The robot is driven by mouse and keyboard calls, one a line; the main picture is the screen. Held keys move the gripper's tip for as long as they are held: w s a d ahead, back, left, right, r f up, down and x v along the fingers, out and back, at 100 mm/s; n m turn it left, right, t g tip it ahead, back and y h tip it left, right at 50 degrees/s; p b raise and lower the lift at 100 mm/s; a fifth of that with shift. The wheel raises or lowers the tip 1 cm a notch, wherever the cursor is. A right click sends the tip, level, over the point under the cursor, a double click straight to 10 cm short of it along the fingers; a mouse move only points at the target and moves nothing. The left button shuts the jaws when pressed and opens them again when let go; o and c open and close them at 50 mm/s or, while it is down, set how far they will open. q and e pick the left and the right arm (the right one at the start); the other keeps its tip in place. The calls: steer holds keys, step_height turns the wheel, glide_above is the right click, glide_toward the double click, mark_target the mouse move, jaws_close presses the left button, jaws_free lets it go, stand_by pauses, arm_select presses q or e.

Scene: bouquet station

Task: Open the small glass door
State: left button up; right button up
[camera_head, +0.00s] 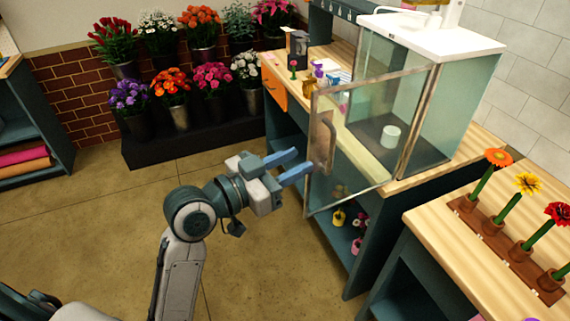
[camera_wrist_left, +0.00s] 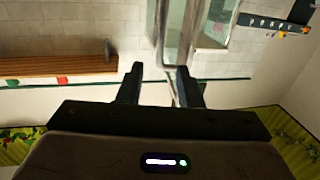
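The small glass door (camera_head: 365,125) has a thin metal frame and stands swung out from the glass cabinet (camera_head: 465,100), its free edge out past the counter's front edge. Its upright handle (camera_head: 326,142) is near that free edge. My left gripper (camera_head: 303,160) is just left of the handle, its two blue fingers apart with nothing seen between them. In the left wrist view the fingers (camera_wrist_left: 160,78) are also apart, with the door's frame (camera_wrist_left: 178,35) beyond them. Whether a finger touches the door I cannot tell. My right gripper is not in view.
A white cup-like thing (camera_head: 391,136) stands inside the cabinet. Small items and an orange drawer front (camera_head: 275,89) are at the counter's far end. Flowers in a wooden holder (camera_head: 508,238) stand on the right table. Potted flowers fill a dark stand (camera_head: 195,143). The floor at left is clear.

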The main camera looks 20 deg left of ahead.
arm_select(q)
steer(key=shift+s+a+r+p, duration=0.15)
steer(key=shift+s+a+p, duration=0.25)
steer(key=shift+s, duration=0.3)
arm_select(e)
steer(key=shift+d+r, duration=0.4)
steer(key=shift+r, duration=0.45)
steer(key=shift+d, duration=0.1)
